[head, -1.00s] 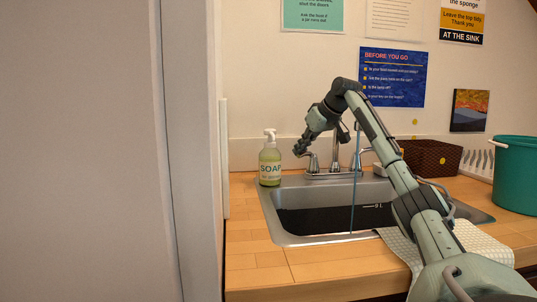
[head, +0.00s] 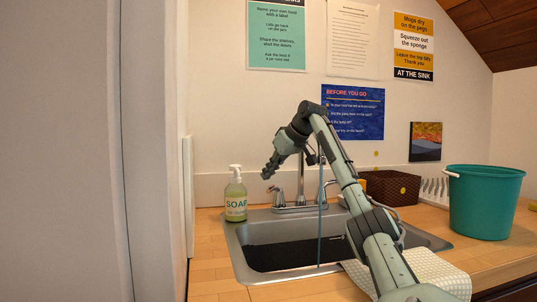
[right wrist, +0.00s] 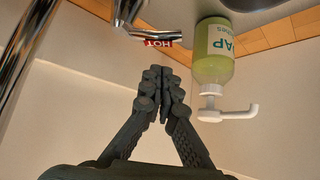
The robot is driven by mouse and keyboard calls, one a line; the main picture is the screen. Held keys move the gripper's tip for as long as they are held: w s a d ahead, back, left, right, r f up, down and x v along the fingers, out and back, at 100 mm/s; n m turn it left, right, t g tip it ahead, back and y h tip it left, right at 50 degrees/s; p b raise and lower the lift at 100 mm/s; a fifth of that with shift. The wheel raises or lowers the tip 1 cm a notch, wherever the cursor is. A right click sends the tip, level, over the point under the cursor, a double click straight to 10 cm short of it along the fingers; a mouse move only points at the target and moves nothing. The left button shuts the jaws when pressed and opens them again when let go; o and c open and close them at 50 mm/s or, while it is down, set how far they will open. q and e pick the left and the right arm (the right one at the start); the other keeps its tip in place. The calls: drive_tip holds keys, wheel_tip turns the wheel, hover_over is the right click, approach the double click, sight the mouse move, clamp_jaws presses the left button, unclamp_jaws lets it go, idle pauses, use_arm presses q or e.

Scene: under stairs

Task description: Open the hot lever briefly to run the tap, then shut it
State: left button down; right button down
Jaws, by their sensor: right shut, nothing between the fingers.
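The chrome tap (head: 301,182) stands behind the steel sink (head: 238,262). A thin blue stream of water (head: 320,222) falls into the basin. The hot lever (head: 277,192) is on the tap's left side; in the right wrist view the lever (right wrist: 150,34) shows a red HOT label. My right gripper (head: 267,173) is shut and empty, just above and left of that lever. In the right wrist view its closed fingertips (right wrist: 163,72) point at the label with a small gap. My arm partly hides the tap's right side. My left gripper is not in view.
A soap bottle (head: 235,200) stands left of the sink, close to my right gripper; its pump (right wrist: 225,114) shows in the wrist view. A brown basket (head: 390,187), a teal bucket (head: 484,203) and a pale cloth (head: 437,270) are to the right.

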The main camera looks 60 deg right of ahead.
wheel_tip(320, 180, up, 7)
idle(0.5)
drive_tip(key=shift+f, duration=0.15)
